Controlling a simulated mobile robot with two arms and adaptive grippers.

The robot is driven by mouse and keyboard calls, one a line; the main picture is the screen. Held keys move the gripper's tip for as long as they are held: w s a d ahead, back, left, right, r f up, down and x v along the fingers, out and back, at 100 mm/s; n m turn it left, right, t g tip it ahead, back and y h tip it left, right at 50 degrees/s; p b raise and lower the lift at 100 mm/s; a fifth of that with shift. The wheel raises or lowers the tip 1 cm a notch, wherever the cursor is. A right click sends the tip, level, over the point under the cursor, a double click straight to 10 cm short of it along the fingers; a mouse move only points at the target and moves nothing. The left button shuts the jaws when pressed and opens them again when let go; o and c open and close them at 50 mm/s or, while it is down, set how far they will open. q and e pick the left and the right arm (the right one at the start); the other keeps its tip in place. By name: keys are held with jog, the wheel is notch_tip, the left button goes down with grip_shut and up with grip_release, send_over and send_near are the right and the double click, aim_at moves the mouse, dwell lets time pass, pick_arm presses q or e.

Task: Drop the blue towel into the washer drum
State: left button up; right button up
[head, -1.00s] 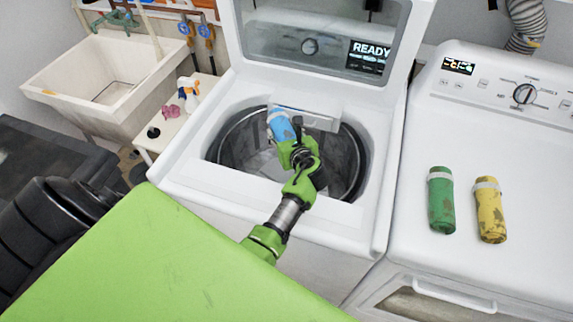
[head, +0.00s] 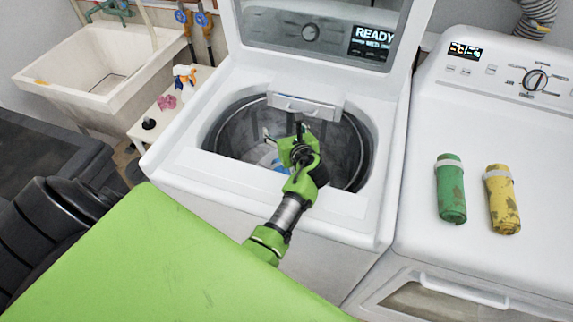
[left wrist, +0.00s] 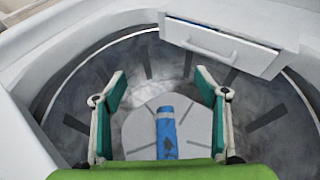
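The blue towel (left wrist: 166,135) is a rolled bundle inside the washer drum. In the left wrist view it lies on the pale round centre of the drum floor, between and beyond my fingers. In the head view only a bit of the blue towel (head: 279,167) shows behind my gripper. My left gripper (head: 283,134) is over the drum opening with its fingers spread; the left wrist view shows the left gripper (left wrist: 160,88) open and empty. The washer drum (head: 232,135) is open, its lid raised. My right gripper is not in view.
A green roll (head: 451,190) and a yellow roll (head: 502,200) lie on the white machine at the right. A drawer-like dispenser (head: 305,107) juts over the drum's back rim. A utility sink (head: 90,70) and a small side table stand at the left.

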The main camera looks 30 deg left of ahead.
pick_arm(q)
notch_tip(320, 180, up, 10)
dwell(0.6)
dwell(0.4)
